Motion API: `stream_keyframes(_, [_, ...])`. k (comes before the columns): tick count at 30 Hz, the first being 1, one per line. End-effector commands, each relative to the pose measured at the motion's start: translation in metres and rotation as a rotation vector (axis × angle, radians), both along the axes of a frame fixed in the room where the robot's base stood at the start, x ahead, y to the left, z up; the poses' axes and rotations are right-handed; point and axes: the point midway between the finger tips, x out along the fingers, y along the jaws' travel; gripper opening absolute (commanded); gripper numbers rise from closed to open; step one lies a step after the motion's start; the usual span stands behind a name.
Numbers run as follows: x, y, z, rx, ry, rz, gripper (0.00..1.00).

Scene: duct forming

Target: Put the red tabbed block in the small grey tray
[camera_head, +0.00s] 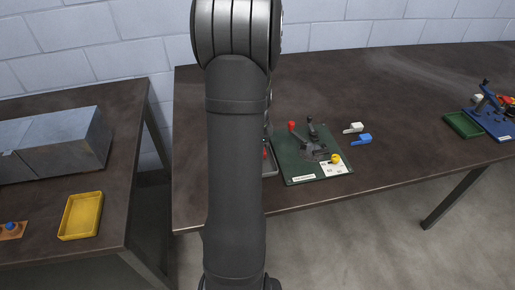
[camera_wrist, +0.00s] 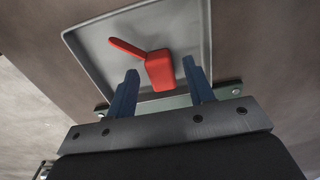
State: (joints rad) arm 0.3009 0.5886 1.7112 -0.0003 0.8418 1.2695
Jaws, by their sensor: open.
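The red tabbed block (camera_wrist: 160,72) shows in the wrist view inside the small grey tray (camera_wrist: 92,44), with its tab pointing to the upper left. It appears to rest on the tray floor. My gripper (camera_wrist: 160,67) is open, with one blue finger on each side of the block and a visible gap to each. In the head view my arm hides the gripper and most of the tray (camera_head: 270,170); only a sliver of the block (camera_head: 265,153) shows beside the arm.
Right of the tray is a green board (camera_head: 295,172) with a red-knobbed lever fixture and a yellow knob. A white block (camera_head: 354,128) and a blue block (camera_head: 362,140) lie beyond it. A yellow tray (camera_head: 80,216) sits on the left table. The main table's middle right is clear.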

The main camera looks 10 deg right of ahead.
Motion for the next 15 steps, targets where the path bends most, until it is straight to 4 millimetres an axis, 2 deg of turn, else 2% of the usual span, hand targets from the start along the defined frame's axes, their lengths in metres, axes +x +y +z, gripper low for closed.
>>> stream_keyframes(15, [0.001,0.0,0.099,-0.001,-0.004,0.0,0.48])
